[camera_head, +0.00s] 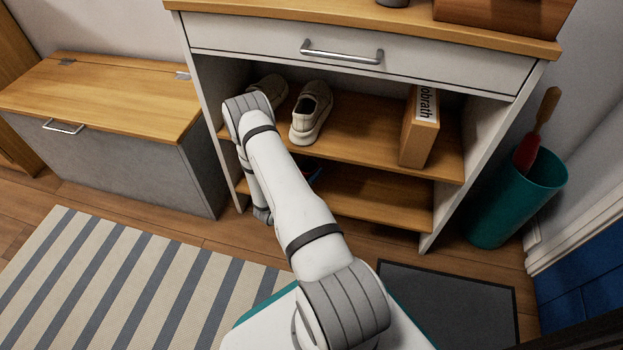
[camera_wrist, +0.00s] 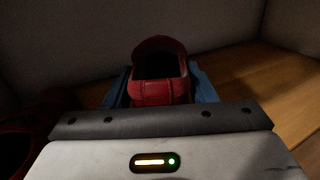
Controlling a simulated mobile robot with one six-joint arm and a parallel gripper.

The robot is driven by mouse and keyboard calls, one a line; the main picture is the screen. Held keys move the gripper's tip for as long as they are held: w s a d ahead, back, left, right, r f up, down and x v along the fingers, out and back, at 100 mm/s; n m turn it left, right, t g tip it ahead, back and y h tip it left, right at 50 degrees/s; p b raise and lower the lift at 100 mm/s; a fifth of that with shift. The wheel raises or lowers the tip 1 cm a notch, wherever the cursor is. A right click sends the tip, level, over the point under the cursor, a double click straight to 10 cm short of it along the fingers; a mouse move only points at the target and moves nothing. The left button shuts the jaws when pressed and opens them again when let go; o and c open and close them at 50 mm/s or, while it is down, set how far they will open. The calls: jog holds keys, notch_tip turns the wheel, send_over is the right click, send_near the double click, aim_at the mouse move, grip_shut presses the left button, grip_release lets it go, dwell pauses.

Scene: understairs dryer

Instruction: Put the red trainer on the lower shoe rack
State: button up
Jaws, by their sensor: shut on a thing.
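The red trainer (camera_wrist: 160,92) is between the two blue fingers of my gripper (camera_wrist: 161,78) in the wrist view, and the gripper is shut on it. The trainer's dark opening shows; its sole and far end are hidden. The lower shoe rack (camera_head: 385,197) is the lower wooden shelf of the white cabinet in the head view. My arm hides its left part. The trainer cannot be made out in the head view. In the wrist view a wooden surface (camera_wrist: 255,75) lies to the right of the trainer; I cannot tell whether they touch.
A second dark red shape (camera_wrist: 18,125) is at the wrist view's left. The upper shelf (camera_head: 365,130) holds pale shoes (camera_head: 311,110) and an upright box (camera_head: 420,130). A bench (camera_head: 110,95) stands left, a teal bin (camera_head: 520,200) right. The lower shelf's visible right part is clear.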

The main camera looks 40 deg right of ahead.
notch_tip(320, 180, down, 4)
jog(key=shift+f+b, duration=0.1)
jog(key=shift+b, duration=0.85)
jog(key=shift+r, duration=0.2)
jog(key=o, duration=1.2)
jog(key=shift+f, duration=0.1)
